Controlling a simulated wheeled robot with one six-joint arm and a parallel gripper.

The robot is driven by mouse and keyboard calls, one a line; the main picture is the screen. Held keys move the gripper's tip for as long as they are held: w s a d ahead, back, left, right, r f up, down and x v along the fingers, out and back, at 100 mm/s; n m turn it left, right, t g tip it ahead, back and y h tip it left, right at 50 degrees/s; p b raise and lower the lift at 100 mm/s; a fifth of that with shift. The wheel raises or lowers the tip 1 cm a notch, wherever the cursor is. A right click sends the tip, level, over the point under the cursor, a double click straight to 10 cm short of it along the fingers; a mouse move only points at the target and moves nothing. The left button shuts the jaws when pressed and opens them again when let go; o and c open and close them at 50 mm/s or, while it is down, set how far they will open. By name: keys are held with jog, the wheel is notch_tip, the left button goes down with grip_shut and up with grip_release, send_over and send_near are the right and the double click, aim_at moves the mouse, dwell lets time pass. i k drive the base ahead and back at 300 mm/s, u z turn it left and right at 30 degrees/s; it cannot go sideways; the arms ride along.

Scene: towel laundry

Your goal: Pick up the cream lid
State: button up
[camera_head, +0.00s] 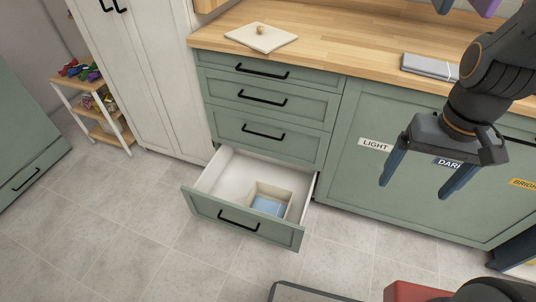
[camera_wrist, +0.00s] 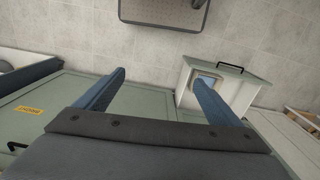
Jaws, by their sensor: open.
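The cream lid (camera_head: 261,37) is a flat square panel with a small round wooden knob. It lies on the wooden countertop (camera_head: 330,32) above the drawers, left of centre in the head view. My gripper (camera_head: 418,184) is open and empty, with its two blue fingers pointing down in front of the green cabinet doors. It is to the right of the lid, well apart from it and lower in the picture. In the wrist view my gripper (camera_wrist: 157,84) shows its spread fingers with nothing between them; the lid is not in that view.
The bottom drawer (camera_head: 243,227) is pulled out and holds a cream box (camera_head: 286,194) with something light blue inside. A grey folded item (camera_head: 430,66) lies on the counter to the right. A shelf rack (camera_head: 97,112) stands at left. Floor between is clear.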

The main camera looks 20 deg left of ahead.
aim_at(264, 38)
jog(key=u, duration=0.95)
jog(key=i, duration=0.6)
jog(key=u, duration=0.05)
